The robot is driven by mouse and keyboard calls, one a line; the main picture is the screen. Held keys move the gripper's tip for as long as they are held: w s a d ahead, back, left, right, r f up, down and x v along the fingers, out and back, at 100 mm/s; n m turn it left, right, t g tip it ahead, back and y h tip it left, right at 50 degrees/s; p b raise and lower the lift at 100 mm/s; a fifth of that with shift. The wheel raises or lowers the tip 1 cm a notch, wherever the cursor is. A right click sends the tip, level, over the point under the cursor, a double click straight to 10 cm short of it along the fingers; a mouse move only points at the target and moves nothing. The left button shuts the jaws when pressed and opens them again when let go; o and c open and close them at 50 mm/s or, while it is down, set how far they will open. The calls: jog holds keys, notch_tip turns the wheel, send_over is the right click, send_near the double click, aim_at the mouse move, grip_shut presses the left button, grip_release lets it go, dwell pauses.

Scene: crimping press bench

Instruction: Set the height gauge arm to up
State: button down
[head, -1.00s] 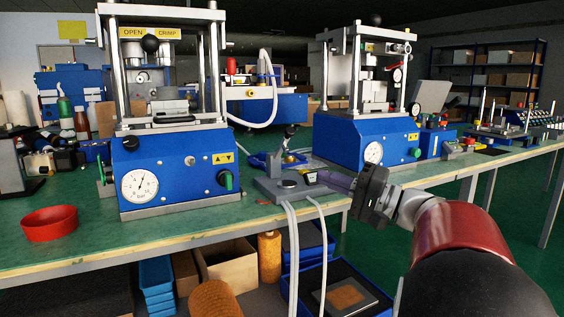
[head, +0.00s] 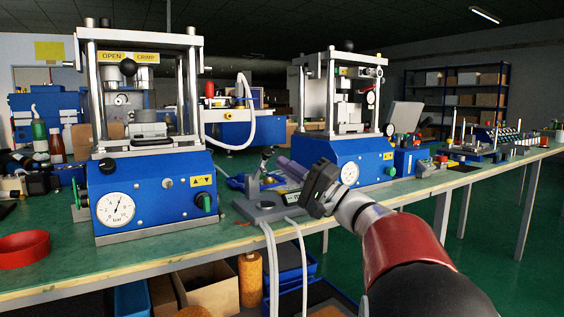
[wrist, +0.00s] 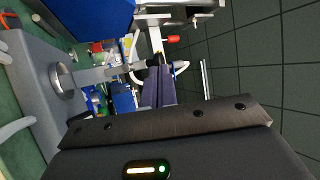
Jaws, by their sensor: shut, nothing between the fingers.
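The height gauge (head: 262,211) has a grey base with a small display, on the bench between two blue presses. A thin post or arm with a dark end (head: 267,154) stands up from it, slightly tilted; I cannot tell its setting. The wrist view shows the grey base at left, with a metal bar (wrist: 100,74) running to a black piece near my fingertips. My gripper (head: 281,161) is shut and empty, its purple fingers just right of the dark end. The fingers also show in the wrist view (wrist: 158,70); I cannot tell whether they touch the black piece.
The left press (head: 150,190) and the right press (head: 350,157) flank the gauge. Two pale hoses (head: 269,265) hang over the bench's front edge below it. Boxes and bins fill the space below.

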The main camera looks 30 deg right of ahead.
jog(key=shift+x, duration=0.9)
jog(key=w+r+m+g+h+p, duration=0.3)
jog(key=w+r+g+p, duration=0.1)
jog(key=p, duration=0.7)
jog(key=shift+w+r+m+h, duration=0.3)
jog(key=shift+w+h, duration=0.05)
jog(key=shift+h, duration=0.05)
